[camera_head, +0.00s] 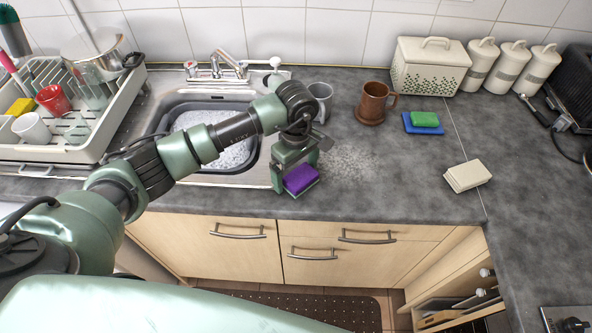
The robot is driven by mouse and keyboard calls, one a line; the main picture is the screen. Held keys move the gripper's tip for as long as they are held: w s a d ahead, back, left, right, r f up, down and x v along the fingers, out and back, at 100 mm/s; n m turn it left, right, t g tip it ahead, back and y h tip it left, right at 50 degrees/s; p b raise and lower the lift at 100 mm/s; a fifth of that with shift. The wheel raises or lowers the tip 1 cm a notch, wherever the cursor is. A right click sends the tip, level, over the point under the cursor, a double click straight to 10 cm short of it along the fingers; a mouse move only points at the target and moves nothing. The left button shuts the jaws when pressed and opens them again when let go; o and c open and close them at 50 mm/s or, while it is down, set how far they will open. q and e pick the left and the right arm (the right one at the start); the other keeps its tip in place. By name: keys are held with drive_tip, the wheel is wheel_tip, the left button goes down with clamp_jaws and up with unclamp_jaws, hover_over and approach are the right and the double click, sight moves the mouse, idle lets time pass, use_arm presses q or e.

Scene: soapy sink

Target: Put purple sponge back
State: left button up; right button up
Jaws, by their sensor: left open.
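The purple sponge (301,179) is near the front edge of the counter, just right of the sink. My left gripper (298,170) reaches in from the left, over the sink, and is right at the sponge. Its jaws are open, and the gripper hides part of the sponge. I cannot tell whether the fingers touch it or whether it rests fully on the counter. A green sponge (425,118) lies on a blue one (409,126) at the back right of the counter. My right gripper is not in view.
The soapy sink (262,165) lies under my left arm. A brown mug (370,105) and a grey mug (325,97) stand behind the gripper. A dish rack (95,150) fills the left. Foam wets the counter beside the sponge.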

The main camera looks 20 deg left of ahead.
sight(296, 172)
use_arm(q)
drive_tip(key=shift+r+b, duration=0.3)
drive_tip(key=shift+r, duration=0.05)
wheel_tip(296, 172, up, 12)
drive_tip(key=b, duration=0.4)
drive_tip(key=shift+f, duration=0.2)
